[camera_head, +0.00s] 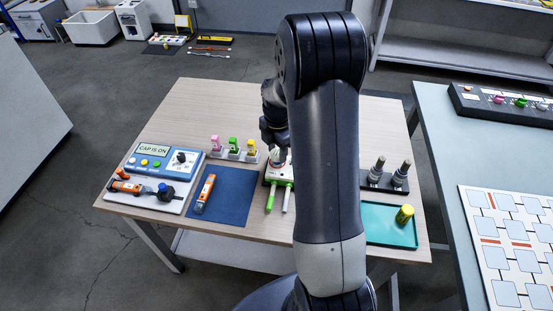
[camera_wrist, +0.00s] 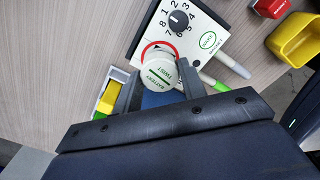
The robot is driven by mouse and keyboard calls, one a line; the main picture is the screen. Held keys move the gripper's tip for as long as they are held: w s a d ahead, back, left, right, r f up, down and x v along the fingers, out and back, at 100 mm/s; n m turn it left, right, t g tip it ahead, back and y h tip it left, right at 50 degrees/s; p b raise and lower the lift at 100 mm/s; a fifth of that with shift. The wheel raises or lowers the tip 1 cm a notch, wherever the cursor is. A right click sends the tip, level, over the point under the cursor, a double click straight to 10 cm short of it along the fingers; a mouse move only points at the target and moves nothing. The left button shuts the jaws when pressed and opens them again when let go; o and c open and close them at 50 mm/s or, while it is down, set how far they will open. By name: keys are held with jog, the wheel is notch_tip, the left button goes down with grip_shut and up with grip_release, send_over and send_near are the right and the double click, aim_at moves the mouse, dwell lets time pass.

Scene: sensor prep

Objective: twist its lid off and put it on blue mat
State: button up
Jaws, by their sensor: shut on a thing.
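The round white lid (camera_wrist: 159,75), marked "BATTERY TWIST", is between the two fingers of my gripper (camera_wrist: 161,84) in the wrist view. The gripper is shut on it. A red ring (camera_wrist: 146,51) shows around the lid's far side, on the white device (camera_wrist: 205,28) with a dark dial. I cannot tell whether the lid sits on the device or is slightly raised. In the head view the white device (camera_head: 280,174) is partly hidden by my arm. The blue mat (camera_head: 233,187) lies left of it, with an orange tool (camera_head: 204,194) on its left part.
A white rack (camera_head: 234,155) with pink, green and yellow pieces stands behind the mat. A blue control panel (camera_head: 159,160) is at the left. A teal tray (camera_head: 380,225) with a yellow cylinder (camera_head: 404,214) is at the right. The mat's right part is clear.

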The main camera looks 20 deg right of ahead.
aim_at(277, 153)
jog(key=shift+r+p, duration=1.1)
jog(key=shift+r, duration=0.45)
